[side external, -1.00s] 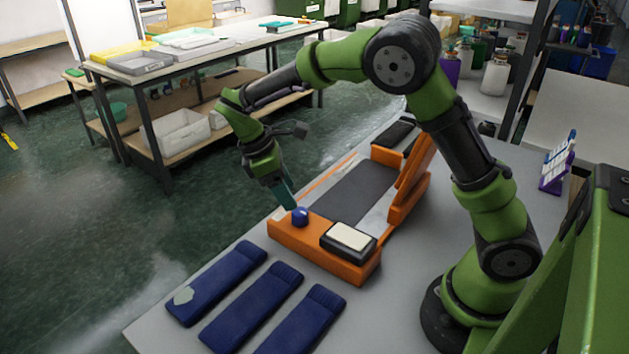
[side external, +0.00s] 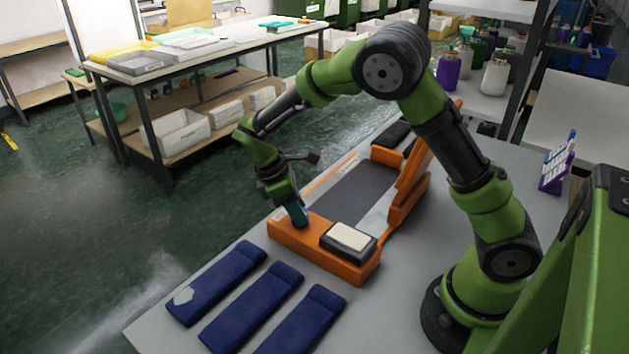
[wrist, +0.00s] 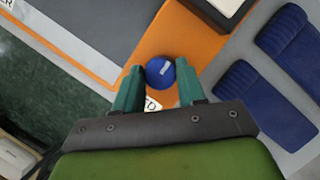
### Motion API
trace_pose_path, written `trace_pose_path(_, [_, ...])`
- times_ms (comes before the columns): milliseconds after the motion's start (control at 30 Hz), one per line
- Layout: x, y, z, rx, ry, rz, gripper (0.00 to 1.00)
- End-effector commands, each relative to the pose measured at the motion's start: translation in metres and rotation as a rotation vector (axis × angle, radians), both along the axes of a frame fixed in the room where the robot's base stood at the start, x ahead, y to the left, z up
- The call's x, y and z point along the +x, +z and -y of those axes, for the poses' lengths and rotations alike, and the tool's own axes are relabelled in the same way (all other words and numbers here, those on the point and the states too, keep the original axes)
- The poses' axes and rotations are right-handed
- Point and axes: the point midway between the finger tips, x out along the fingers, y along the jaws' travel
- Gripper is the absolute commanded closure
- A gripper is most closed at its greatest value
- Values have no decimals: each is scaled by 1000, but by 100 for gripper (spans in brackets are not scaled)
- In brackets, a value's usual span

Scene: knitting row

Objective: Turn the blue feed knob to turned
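The blue feed knob (wrist: 160,72) is round with a short white mark on top, and the mark is slightly tilted. It sits on the orange machine end (side external: 320,248). My gripper (wrist: 160,66) has its two teal fingers on either side of the knob in the wrist view. Their inner faces lie very close to its edges, and I cannot tell whether they press on it. In the side external view my gripper (side external: 302,222) points down at the knob's place and hides it.
A black box with a cream top (side external: 348,238) stands beside the knob's place on the orange end. Several dark blue knitted pieces (side external: 253,307) lie on the grey table in front. An orange slanted part (side external: 412,178) rises at the machine's right.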

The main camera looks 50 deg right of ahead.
Motion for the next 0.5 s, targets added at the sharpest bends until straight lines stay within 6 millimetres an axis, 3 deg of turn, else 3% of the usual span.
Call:
trace_pose_path(100, [0,0,0,0,0,0,91])
trace_pose_path(500, [1,0,1,1,-91,1,91])
